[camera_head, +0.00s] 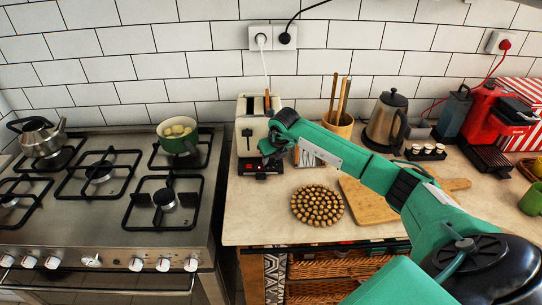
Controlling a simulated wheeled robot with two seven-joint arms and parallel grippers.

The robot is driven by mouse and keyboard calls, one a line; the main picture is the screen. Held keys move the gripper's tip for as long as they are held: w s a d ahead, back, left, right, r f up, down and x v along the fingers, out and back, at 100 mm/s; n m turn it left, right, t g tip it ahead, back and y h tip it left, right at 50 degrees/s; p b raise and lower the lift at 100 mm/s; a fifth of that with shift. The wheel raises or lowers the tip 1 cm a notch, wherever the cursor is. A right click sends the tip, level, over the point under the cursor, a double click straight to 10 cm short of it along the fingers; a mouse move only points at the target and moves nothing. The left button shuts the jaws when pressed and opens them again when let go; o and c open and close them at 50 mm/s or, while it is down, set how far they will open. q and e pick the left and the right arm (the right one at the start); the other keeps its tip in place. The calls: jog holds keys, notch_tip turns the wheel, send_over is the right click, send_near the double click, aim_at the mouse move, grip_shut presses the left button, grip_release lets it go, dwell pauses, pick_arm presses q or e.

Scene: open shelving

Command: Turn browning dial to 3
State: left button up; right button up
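The cream toaster (246,135) stands on the counter beside the stove, against the tiled wall. A slice of brown bread (268,99) seems to stick up from its top slot. My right arm reaches in from the lower right, and my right gripper (267,158) is at the lower front of the toaster. The browning dial cannot be made out; it is small or hidden behind the gripper. The fingers are too small and dark to show whether they are open or touch the toaster. My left gripper is out of view.
Left is the stove (108,220) with a kettle (40,137) and a green pot (178,135). A round cork trivet (317,206) and cutting board (366,206) lie on the counter. A utensil holder (339,127) and steel kettle (386,122) stand behind my arm.

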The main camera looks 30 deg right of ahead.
jog(key=shift+w+f, duration=0.15)
jog(key=shift+f, duration=0.2)
grip_shut()
